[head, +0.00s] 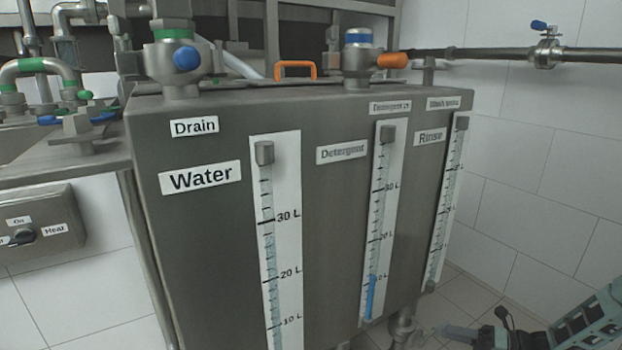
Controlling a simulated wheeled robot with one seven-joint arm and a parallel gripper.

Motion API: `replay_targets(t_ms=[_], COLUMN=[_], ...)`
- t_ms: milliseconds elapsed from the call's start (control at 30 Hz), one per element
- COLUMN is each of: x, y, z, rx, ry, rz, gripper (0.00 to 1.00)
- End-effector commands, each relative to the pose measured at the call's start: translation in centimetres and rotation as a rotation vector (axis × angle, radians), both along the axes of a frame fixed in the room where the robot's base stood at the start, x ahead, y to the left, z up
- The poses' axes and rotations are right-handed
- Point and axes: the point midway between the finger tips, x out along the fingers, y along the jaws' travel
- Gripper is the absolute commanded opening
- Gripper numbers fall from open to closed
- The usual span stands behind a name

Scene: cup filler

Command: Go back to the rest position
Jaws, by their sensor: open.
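My gripper (462,332) shows at the bottom right of the head view, low down near the floor, with my arm behind it to the right. It is open and holds nothing that I can see. It is apart from the tank's front face and its right edge. The lower part of the gripper is cut off by the frame's edge.
A large metal tank (222,245) with Water, Detergent and Rinse gauges fills the middle. An orange handle valve (392,60) sits on top. A heat switch box (42,215) is at left. A pipe (480,54) runs along the right wall. Tiled floor shows at lower right.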

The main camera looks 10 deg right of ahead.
Motion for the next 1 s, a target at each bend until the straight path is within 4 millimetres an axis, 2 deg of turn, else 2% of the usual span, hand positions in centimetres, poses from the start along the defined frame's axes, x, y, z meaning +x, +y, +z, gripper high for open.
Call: replay_targets(t_ms=[33, 233, 367, 500, 667, 800, 1000], x=[0.6, 0.4, -1.3, -3.9, -7.4, -11.1, -16.9], y=[2.3, 10.9, 16.1, 20.9, 24.9, 27.7, 30.4], z=[2.6, 9.9, 14.1, 18.2, 22.0, 25.2, 29.6], rx=[-0.083, -0.363, -0.511, -0.634, -0.723, -0.771, -0.772], ry=[-0.053, -0.310, -0.515, -0.760, -1.038, -1.320, -1.797], rz=[0.113, 0.527, 0.799, 1.081, 1.362, 1.615, 1.980], gripper=[0.44, 0.44, 0.44, 0.44, 0.44, 0.44, 0.44])
